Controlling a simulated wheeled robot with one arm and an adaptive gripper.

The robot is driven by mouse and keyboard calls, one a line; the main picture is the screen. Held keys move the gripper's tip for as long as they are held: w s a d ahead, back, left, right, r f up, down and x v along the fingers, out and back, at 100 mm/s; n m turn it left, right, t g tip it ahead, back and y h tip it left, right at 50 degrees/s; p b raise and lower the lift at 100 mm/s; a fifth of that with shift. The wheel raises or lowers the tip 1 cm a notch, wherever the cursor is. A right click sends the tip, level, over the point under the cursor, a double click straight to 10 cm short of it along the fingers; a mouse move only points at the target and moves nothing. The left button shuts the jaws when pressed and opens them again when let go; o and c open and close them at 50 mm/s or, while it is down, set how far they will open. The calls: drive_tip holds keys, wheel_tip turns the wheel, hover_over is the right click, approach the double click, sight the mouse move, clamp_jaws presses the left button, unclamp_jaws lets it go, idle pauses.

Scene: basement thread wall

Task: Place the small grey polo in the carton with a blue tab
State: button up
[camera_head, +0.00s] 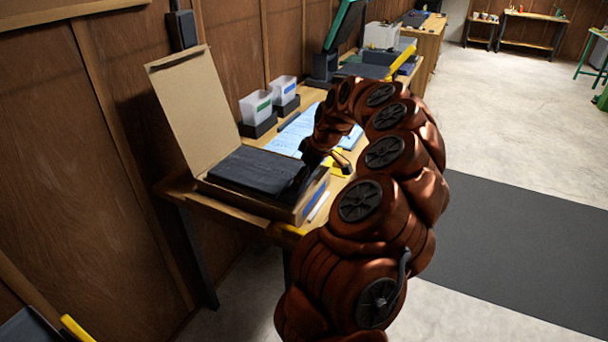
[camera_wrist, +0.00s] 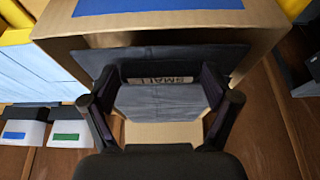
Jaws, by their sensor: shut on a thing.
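The small grey polo (camera_wrist: 162,98) is a dark, flat folded piece with a label reading SMALL in the wrist view. It also shows in the head view (camera_head: 255,170), within the open carton (camera_head: 250,205). The carton's brown lid stands up against the wall side. A blue tab (camera_wrist: 155,6) is on the carton's front wall; it also shows in the head view (camera_head: 316,189). My gripper (camera_wrist: 160,82) is shut on the polo's near edge, at the carton's front right in the head view (camera_head: 302,178). Whether the polo rests on the carton floor is hidden.
Two white bins, with a green label (camera_head: 256,106) and a blue label (camera_head: 284,90), stand behind the carton. Light blue sheets (camera_head: 290,138) lie on the wooden bench beside it. A wooden wall (camera_head: 80,180) closes the left; open floor (camera_head: 510,130) lies right.

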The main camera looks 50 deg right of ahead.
drive_tip(key=shift+f+b, duration=0.35)
drive_tip(key=shift+b, duration=0.1)
drive_tip(key=shift+f+b, duration=0.3)
drive_tip(key=o, duration=1.6)
drive_tip(key=shift+r, duration=0.1)
drive_tip(key=shift+d+r+p, duration=0.1)
drive_tip(key=shift+r+p, duration=0.7)
drive_tip(key=shift+r, duration=0.05)
drive_tip(key=b+v, duration=0.2)
drive_tip(key=v, duration=0.9)
drive_tip(key=shift+s, duration=0.3)
